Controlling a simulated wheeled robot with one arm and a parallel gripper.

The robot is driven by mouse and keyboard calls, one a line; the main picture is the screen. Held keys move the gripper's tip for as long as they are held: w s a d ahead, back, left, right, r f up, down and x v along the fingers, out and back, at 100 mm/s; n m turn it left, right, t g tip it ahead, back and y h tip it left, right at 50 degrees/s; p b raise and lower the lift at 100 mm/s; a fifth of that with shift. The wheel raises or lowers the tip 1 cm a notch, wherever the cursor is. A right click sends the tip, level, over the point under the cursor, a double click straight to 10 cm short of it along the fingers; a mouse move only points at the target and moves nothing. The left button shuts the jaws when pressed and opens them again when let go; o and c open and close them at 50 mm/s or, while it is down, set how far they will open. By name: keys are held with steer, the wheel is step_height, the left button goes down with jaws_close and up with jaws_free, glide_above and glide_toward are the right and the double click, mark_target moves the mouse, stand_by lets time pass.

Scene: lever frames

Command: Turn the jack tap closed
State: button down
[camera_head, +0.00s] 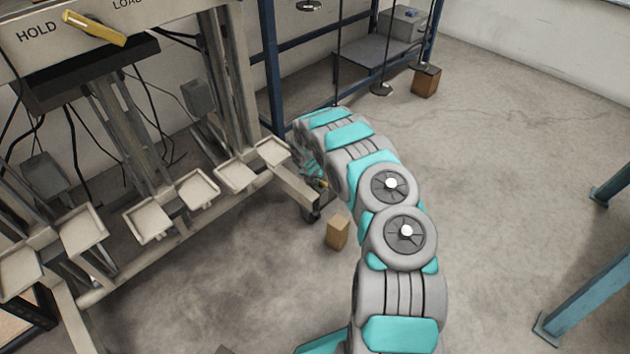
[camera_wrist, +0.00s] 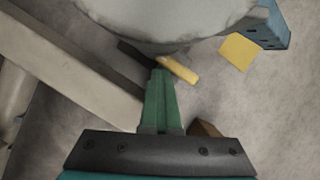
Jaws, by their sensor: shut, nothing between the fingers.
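A small yellow bar, which looks like the jack tap's handle (camera_wrist: 179,69), shows in the wrist view just beyond and right of my fingertips. A bit of yellow (camera_head: 322,184) also shows in the head view at the end of the frame's beam, beside my gripper. My gripper (camera_wrist: 160,74) is shut, its green fingers together and empty. The fingertips are at or very near the inner end of the bar; I cannot tell whether they touch. A large grey rounded shape (camera_wrist: 165,18) hides what lies above the handle. In the head view my arm hides most of the gripper.
The pale beam (camera_head: 285,185) of the tray frame runs close left of my gripper. A brown block (camera_head: 337,232) stands on the floor below. A yellow lever (camera_head: 95,28) sits on the HOLD/LOAD panel. A blue rack (camera_head: 270,70) stands behind.

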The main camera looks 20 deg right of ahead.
steer(key=shift+w+d+r+t, duration=0.3)
steer(key=shift+w+r, duration=0.4)
steer(key=shift+w, duration=0.15)
steer(key=shift+s+r+p, duration=0.1)
steer(key=shift+p, duration=0.2)
steer(key=shift+s+r, duration=0.1)
steer(key=shift+r, duration=0.2)
steer(key=s+a+r+p, duration=0.1)
steer(key=s+a+r, duration=0.1)
steer(key=r, duration=0.3)
steer(key=shift+s+a, duration=0.2)
steer(key=shift+s, duration=0.5)
